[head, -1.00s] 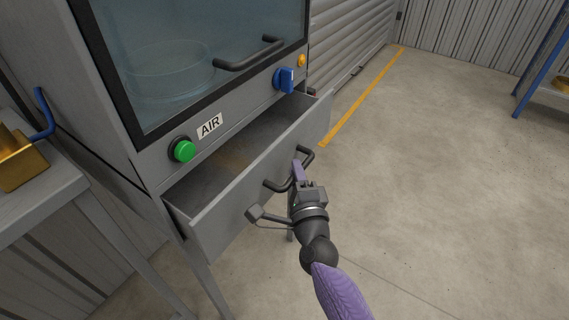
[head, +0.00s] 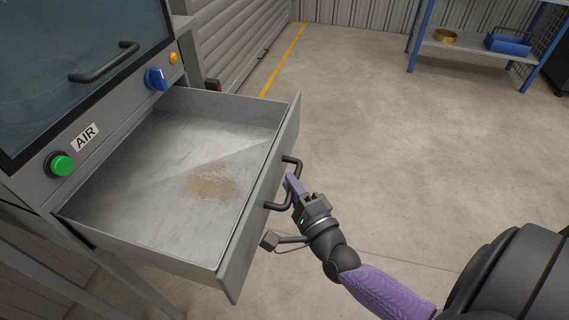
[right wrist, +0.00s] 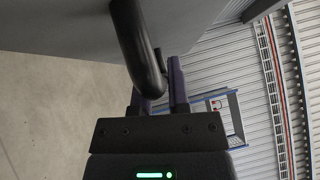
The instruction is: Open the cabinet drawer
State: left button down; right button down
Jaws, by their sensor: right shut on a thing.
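The cabinet drawer (head: 165,235) is pulled well out from the grey cabinet (head: 35,195) in the head view. Its inside is empty apart from a brownish stain on the floor of it. A dark bar handle (head: 291,166) sits on its front panel. My right gripper (head: 292,185) is shut on this handle. In the right wrist view, the handle (right wrist: 138,45) passes between the two purple fingers (right wrist: 160,88). The drawer front (right wrist: 70,22) fills the upper left there. My left gripper is not in view.
Above the drawer are a green button (head: 62,166), a blue knob (head: 156,79) and a glass door with its own handle (head: 105,62). Open concrete floor (head: 390,150) lies to the right. A blue-framed shelf (head: 470,50) stands at the back right.

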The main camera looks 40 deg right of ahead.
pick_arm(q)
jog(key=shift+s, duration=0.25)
pick_arm(e)
jog(key=shift+s, duration=0.1)
jog(key=c, duration=0.6)
grip_release()
pick_arm(q)
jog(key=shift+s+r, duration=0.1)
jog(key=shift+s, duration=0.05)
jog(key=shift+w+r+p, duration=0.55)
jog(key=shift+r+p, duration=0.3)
jog(key=shift+p, duration=0.15)
pick_arm(e)
jog(key=s, duration=0.3)
jog(key=s+f, duration=0.1)
jog(key=s, duration=0.2)
jog(key=s+a, duration=0.1)
jog(key=s, duration=0.2)
jog(key=shift+s+a+f, duration=0.1)
jog(key=shift+s+f, duration=0.1)
jog(key=shift+s, duration=0.15)
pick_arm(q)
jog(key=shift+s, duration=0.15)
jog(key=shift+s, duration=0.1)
